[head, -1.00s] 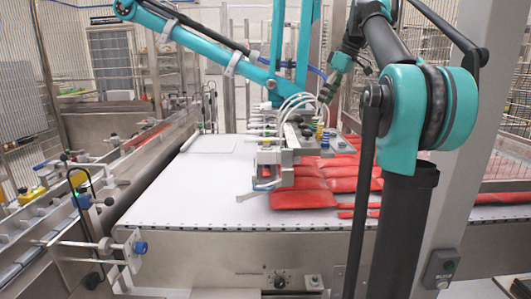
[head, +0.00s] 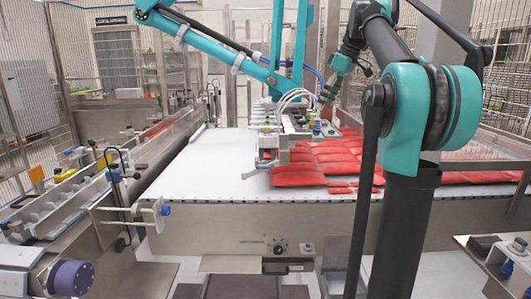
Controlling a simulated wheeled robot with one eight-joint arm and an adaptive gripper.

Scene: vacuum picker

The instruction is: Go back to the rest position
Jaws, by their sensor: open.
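My arm rises at the right of the head view, with a black column, a black upper link and teal joints. It is folded up and back. My gripper (head: 326,97) is at its end, small and dark, and it appears open and empty. It shows above and in front of the vacuum picker head (head: 290,143), seemingly well apart from the belt. The fine shape of its fingers is too small to make out.
Red packets (head: 318,165) lie in rows on the white conveyor belt (head: 215,170). A teal picker arm (head: 215,50) spans the belt. A metal rail line (head: 95,190) runs at left, with a purple knob (head: 72,278) near the front. A control panel (head: 503,258) stands front right.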

